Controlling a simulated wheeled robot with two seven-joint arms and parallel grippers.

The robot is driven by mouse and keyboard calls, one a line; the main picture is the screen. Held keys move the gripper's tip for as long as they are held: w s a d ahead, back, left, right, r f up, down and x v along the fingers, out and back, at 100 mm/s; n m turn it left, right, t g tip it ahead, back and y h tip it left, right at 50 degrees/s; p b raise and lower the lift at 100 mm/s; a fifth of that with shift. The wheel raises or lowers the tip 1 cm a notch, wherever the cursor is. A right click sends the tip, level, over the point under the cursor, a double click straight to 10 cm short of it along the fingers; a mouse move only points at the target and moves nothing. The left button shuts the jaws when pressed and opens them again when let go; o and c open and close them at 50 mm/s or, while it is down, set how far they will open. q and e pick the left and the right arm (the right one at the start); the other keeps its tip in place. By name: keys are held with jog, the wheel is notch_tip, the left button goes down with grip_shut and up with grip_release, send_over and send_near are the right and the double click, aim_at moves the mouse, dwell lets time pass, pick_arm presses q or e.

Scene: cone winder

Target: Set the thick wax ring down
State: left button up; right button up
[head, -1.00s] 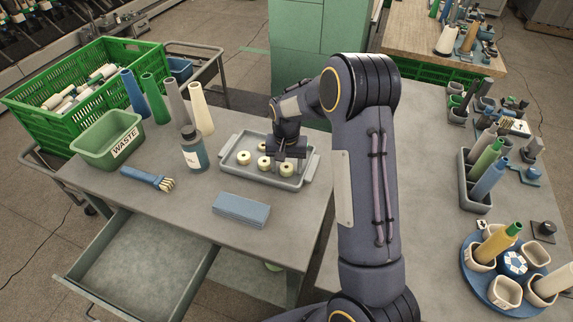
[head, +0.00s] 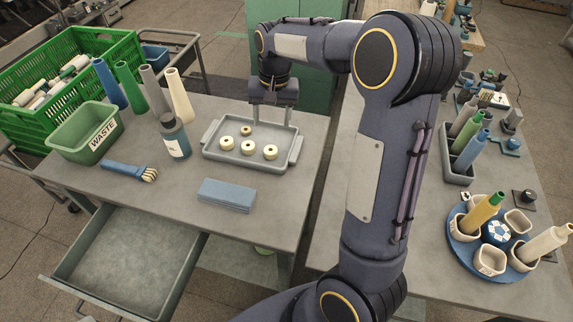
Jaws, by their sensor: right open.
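Several small cream wax rings lie in the grey tray (head: 213,157) on the left table. One ring (head: 270,152) is at the right, one (head: 248,148) beside it, one (head: 226,142) at the left and one (head: 246,130) behind. I cannot tell by sight which is the thick one. My right gripper (head: 272,121) is open, its fingers pointing down over the back part of the tray, apart from the rings, with nothing seen between them. My left gripper is not in view.
A blue block (head: 226,195) lies in front. An open drawer (head: 130,258) juts out below. The right table holds a blue turntable (head: 463,255).

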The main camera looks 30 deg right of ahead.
jog(key=s+a+r+n+t+y, duration=0.1)
jog(key=s+a+r, duration=0.15)
jog(key=s, duration=0.35)
jog(key=s+a+r+n+t+y, duration=0.1)
jog(key=s+r+t, duration=0.15)
jog(key=s, duration=0.45)
jog(key=s+a+f+n+t, duration=0.1)
jog(key=s+a, duration=0.2)
jog(key=s, duration=0.3)
jog(key=s+a+f+n+y, duration=0.1)
jog(key=s+a, duration=0.2)
jog(key=s, duration=0.3)
jog(key=shift+s+a+f+n+t, duration=0.25)
jog(key=shift+s+f+n+t, duration=0.05)
jog(key=shift+f+n+t, duration=0.1)
jog(key=shift+a, duration=0.1)
